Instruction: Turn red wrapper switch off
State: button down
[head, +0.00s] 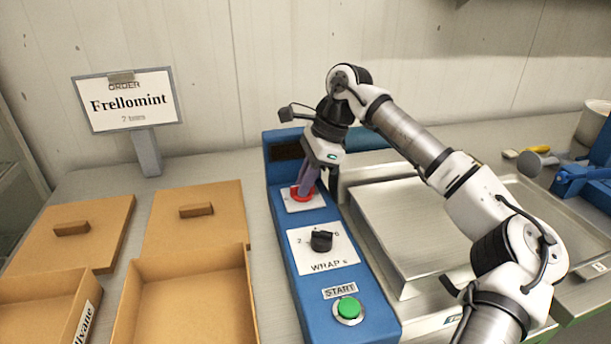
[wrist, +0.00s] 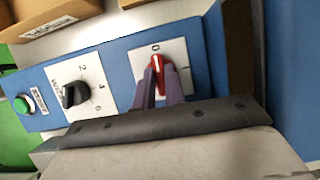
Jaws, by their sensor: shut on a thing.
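The red wrapper switch (wrist: 157,64) sits on a white plate (wrist: 139,92) marked 0 and I, on the blue wrapper panel (wrist: 188,40). In the wrist view its red handle points toward the 0 mark. My gripper (wrist: 160,75) is shut on the handle, one finger on each side. In the head view my gripper (head: 304,190) reaches down onto the red switch (head: 301,196) at the far end of the blue panel (head: 312,216). The fingers hide part of the switch there.
A black WRAP s dial (head: 321,241) and a green START button (head: 348,308) lie nearer on the same panel. A metal tray (head: 415,225) is to the right. Cardboard boxes (head: 190,300) and lids (head: 197,228) are to the left. An order sign reading Frellomint (head: 127,101) stands behind.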

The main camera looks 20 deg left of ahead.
dwell(0.4)
jog(key=c, duration=1.5)
grip_release()
jog(key=shift+o, duration=0.2)
jog(key=shift+r, duration=0.1)
jog(key=v, duration=1.3)
jog(key=shift+r, duration=0.35)
